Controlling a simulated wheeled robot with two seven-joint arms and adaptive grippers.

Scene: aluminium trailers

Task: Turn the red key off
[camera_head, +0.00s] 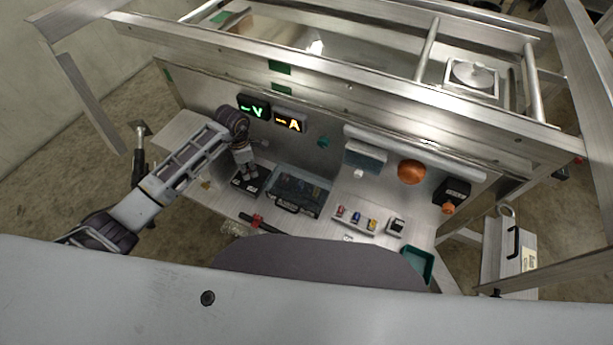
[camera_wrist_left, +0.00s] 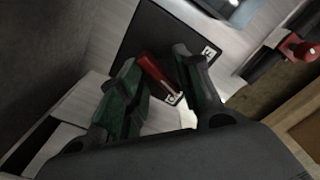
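The red key (camera_wrist_left: 155,72) shows in the left wrist view as a red handle at the edge of a dark panel box (camera_wrist_left: 150,38). My left gripper (camera_wrist_left: 157,62) has its two dark green-padded fingers on either side of the key. The fingers stand apart, and a gap shows beside the key. In the head view my left gripper (camera_head: 246,176) points down at the black box (camera_head: 237,183) on the left part of the bench; the key is hidden there. My right gripper is not in view.
A clear-lidded case (camera_head: 300,188) stands just right of the gripper. A red-and-black tool (camera_head: 258,222) lies at the bench front. Green and orange displays (camera_head: 288,122) are on the back panel. Several small colored parts, an orange dome (camera_head: 411,172) and a green bin (camera_head: 418,264) are further right.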

